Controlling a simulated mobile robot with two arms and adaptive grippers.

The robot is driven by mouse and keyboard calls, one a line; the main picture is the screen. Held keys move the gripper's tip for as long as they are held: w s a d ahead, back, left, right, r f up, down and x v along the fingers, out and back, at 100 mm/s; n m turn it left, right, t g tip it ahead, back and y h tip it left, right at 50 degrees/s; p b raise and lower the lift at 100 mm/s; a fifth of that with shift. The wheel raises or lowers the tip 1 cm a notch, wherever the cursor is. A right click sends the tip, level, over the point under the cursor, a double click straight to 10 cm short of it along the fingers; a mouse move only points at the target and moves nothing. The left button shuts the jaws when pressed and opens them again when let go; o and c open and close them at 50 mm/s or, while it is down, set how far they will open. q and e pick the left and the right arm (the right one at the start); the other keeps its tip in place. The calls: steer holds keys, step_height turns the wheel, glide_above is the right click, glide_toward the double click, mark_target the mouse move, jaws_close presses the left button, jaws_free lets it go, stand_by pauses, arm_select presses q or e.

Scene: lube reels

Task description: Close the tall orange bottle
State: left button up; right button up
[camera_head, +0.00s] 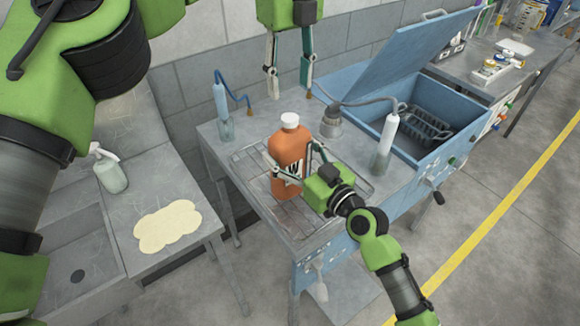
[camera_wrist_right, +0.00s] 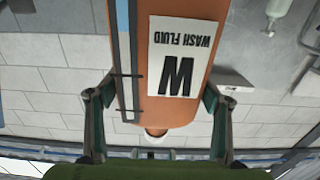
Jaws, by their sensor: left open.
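The tall orange bottle (camera_head: 288,150) stands upright on the wire rack of the workbench. A white cap (camera_head: 290,120) sits on its neck; I cannot tell how tight it is. In the right wrist view the bottle (camera_wrist_right: 160,112) appears upside down with its "Wash Fluid" label facing me, and the cap (camera_wrist_right: 156,132) shows low. My right gripper (camera_head: 296,166) has its fingers on both sides of the bottle's body, apparently shut on it. My left gripper (camera_head: 288,84) is open and empty, pointing down above and slightly behind the cap, apart from it.
The workbench (camera_head: 225,150) has hose-fitted dispensers (camera_head: 222,110) behind and to the right (camera_head: 386,140), and a grey metal fitting (camera_head: 331,122) near the bottle. An open blue lidded basin (camera_head: 440,92) is at right.

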mark_target(289, 117)
steer(key=c, duration=1)
steer(key=shift+o, duration=0.2)
arm_select(q)
steer(key=shift+f, duration=4.05)
